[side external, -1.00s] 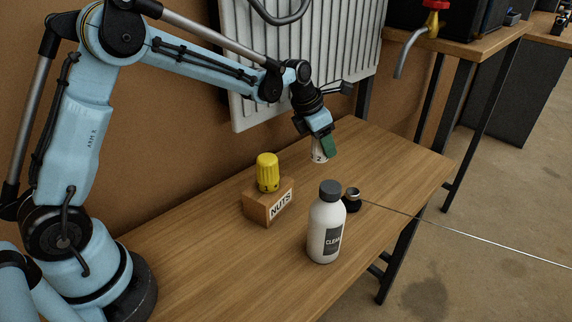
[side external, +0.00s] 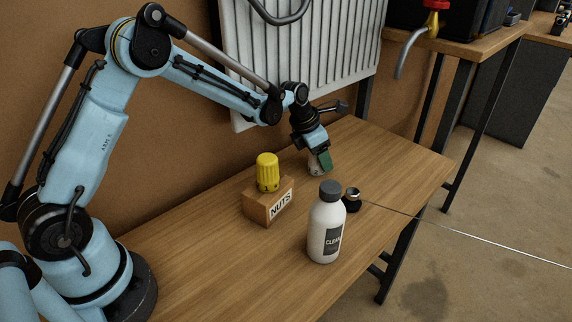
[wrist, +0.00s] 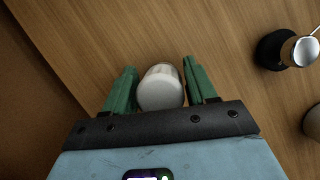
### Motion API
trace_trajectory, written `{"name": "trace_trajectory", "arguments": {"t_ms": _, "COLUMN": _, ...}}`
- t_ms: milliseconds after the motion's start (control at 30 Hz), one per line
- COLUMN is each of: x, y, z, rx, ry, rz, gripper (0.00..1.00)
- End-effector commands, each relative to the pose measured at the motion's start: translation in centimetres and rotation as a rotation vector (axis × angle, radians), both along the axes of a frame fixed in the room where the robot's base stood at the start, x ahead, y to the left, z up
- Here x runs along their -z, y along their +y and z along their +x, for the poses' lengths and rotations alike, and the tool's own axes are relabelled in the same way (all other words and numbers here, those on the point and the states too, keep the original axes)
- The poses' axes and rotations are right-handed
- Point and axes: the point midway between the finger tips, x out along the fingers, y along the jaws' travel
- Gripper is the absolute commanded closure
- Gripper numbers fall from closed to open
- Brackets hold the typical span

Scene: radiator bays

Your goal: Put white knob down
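The white knob (side external: 315,168) is between the green fingers of my gripper (side external: 319,163), at or just above the bench top behind the bottle. It looks upright. In the wrist view, the round white end of the knob (wrist: 160,92) fills the space between the two fingers (wrist: 160,78), which lie against its sides. My gripper is shut on it. In the side view a green finger hides part of the knob, and I cannot tell for certain whether its base touches the wood.
A white bottle with a dark cap (side external: 326,228) and a small black-and-metal piece (side external: 351,201) stand nearer. A radiator (side external: 300,62) is behind. The bench (side external: 400,163) to the right is clear.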

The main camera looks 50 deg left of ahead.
Motion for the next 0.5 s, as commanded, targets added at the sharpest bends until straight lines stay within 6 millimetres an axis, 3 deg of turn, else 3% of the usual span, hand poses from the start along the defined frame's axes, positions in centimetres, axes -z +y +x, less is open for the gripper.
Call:
{"name": "trace_trajectory", "arguments": {"t_ms": 33, "x": -0.01, "y": 0.00, "z": 0.01, "rx": 0.000, "ry": 0.000, "rz": 0.000, "gripper": 0.35}}
{"name": "trace_trajectory", "arguments": {"t_ms": 100, "x": -0.02, "y": 0.00, "z": 0.00, "rx": 0.000, "ry": 0.000, "rz": 0.000, "gripper": 0.25}}
{"name": "trace_trajectory", "arguments": {"t_ms": 500, "x": -0.78, "y": 0.07, "z": -0.17, "rx": 0.000, "ry": 0.000, "rz": 0.000, "gripper": 0.25}}
